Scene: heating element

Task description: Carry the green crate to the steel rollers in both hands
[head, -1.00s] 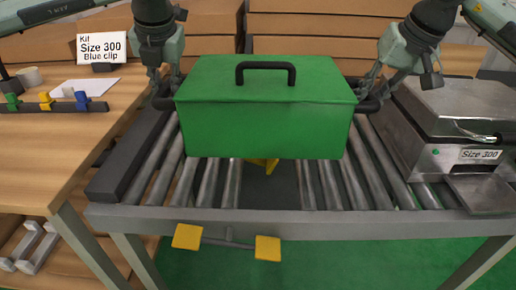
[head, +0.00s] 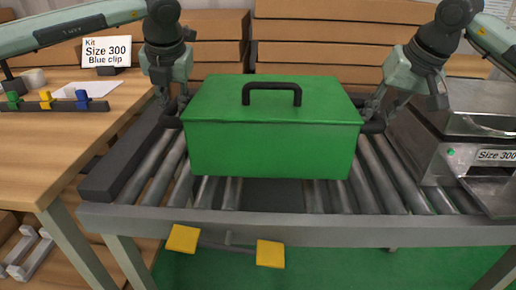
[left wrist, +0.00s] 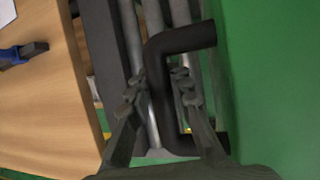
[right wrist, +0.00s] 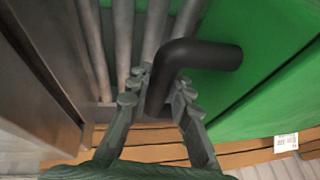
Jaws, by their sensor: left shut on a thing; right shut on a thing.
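The green crate (head: 270,148) with a black top handle is level at the steel rollers (head: 390,180) in the head view. I cannot tell whether its underside touches them. My left gripper (head: 174,106) is shut on the crate's black left side handle, and the left wrist view shows its fingers (left wrist: 160,90) either side of that handle (left wrist: 158,75). My right gripper (head: 372,112) is shut on the right side handle, and the right wrist view shows its fingers (right wrist: 160,95) around that handle (right wrist: 200,54). The crate's underside is hidden.
A steel machine marked Size 300 (head: 440,155) stands close on the right. A dark rail (head: 125,165) borders the rollers on the left. A wooden bench (head: 50,145) with coloured clips is further left. Cardboard boxes (head: 350,50) line the back. Yellow pedals (head: 270,253) hang below the front.

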